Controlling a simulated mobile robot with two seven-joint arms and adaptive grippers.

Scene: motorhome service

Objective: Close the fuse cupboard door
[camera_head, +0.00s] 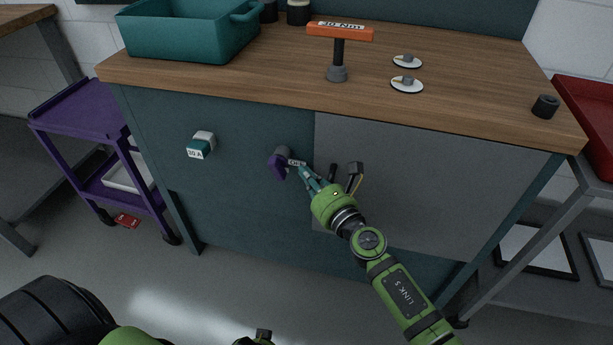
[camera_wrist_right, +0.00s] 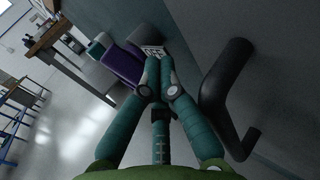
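The fuse cupboard door (camera_head: 432,195) is a plain grey panel on the right of the bench front. It looks flush with the front; I see no clear gap. Its dark bent handle (camera_head: 333,171) is near the door's left edge, partly hidden by my right gripper, and shows large in the wrist view (camera_wrist_right: 222,90). My right gripper (camera_head: 303,172) is in front of the bench, left of the handle, with its teal fingertips together (camera_wrist_right: 158,66) close to a purple switch lever (camera_head: 278,166) and its OFF label. I cannot tell whether they touch.
A teal and white 30 A block (camera_head: 201,145) sticks out of the front at left. The wooden top (camera_head: 240,85) holds a teal bin (camera_head: 185,35), an orange-handled tool (camera_head: 340,32) and small parts. A purple cart (camera_head: 85,110) stands left, a grey stand with a red tray (camera_head: 590,110) right.

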